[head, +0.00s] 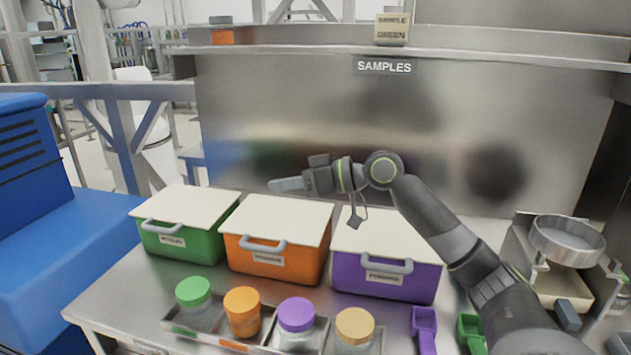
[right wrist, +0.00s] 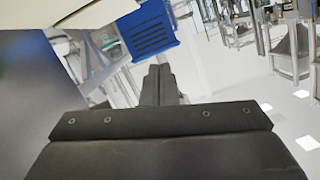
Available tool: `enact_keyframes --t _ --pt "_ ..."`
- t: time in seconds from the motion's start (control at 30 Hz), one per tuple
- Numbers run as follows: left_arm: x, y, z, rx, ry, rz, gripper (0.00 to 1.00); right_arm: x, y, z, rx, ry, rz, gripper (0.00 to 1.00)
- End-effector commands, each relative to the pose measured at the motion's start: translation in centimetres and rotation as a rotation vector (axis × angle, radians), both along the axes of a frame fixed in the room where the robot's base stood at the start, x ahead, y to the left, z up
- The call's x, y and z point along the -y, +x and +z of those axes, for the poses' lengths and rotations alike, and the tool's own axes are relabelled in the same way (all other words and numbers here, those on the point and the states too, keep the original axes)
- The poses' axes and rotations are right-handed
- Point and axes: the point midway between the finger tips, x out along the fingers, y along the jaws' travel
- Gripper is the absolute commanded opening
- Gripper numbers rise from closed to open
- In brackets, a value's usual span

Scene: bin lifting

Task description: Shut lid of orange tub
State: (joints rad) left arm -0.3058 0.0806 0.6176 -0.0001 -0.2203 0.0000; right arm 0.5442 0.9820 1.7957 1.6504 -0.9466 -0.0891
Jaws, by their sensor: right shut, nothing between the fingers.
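The orange tub (head: 270,262) stands in the middle of three tubs on the metal bench in the head view. Its cream lid (head: 275,218) lies flat over the top and looks shut. A grey handle and a label show on its front. My right gripper (head: 274,185) is shut and empty, above the back edge of the orange tub's lid and pointing left. It also shows in the right wrist view (right wrist: 160,82), with its fingers together. My left gripper is not in view.
A green tub (head: 178,245) stands left and a purple tub (head: 385,283) right, both with cream lids on. A tray with several jars (head: 297,314) stands in front.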

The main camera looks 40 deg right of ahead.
Motion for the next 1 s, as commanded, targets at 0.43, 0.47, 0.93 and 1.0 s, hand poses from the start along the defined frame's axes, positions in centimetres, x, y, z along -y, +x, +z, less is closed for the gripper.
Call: enact_keyframes --t 0.43,0.47,0.93,1.0 --pt "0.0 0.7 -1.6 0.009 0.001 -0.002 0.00 3.1 -3.9 1.0 0.000 -0.005 0.000 0.00" --pt "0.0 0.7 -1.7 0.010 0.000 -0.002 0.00 3.3 -4.0 1.1 -0.001 -0.004 0.000 0.00" --pt "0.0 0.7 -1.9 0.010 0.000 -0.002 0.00 3.9 -4.9 1.6 0.000 0.000 0.000 0.00" --pt "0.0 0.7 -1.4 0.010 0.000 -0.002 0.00 3.9 -4.9 2.1 0.001 -0.001 0.000 0.00"
